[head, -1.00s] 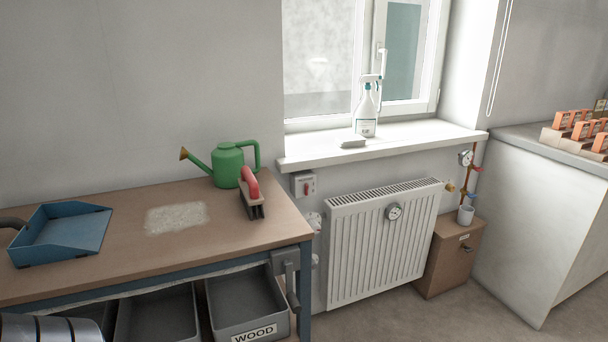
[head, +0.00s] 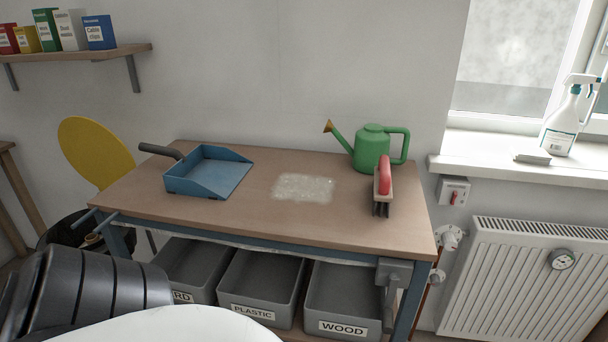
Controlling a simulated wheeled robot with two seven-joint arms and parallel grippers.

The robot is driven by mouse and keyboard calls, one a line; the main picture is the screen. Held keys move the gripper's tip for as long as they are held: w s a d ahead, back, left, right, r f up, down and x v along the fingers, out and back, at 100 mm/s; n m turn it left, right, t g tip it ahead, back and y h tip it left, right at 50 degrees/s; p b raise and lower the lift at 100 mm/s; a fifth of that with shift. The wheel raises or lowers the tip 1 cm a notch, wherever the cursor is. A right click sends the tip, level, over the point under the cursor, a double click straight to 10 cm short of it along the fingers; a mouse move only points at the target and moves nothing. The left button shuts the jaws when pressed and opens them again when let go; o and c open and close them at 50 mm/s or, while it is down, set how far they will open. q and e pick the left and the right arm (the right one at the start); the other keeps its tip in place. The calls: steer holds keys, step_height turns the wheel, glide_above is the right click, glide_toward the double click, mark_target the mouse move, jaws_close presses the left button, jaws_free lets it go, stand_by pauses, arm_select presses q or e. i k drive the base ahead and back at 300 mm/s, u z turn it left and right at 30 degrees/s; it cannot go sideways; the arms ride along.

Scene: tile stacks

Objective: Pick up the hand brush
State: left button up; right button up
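The hand brush (head: 384,184) has a red handle and dark bristles. It sits near the right end of the wooden workbench (head: 240,217), bristles toward the bench top, just in front of the green watering can (head: 371,150). A blue dustpan (head: 217,174) with a dark handle lies at the left of the bench. A pale patch of debris (head: 303,187) lies between dustpan and brush. A dark part of my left arm shows at the lower left, well apart from the brush. Neither of my grippers is in view.
Grey bins labelled PLASTIC (head: 252,310) and WOOD (head: 343,327) stand under the bench. A vise-like fitting (head: 393,274) juts from its front right. A radiator (head: 525,270) and a windowsill with a spray bottle (head: 566,125) are at the right. A shelf (head: 80,54) hangs upper left.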

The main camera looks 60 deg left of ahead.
mark_target(382, 188)
steer(key=u, duration=2)
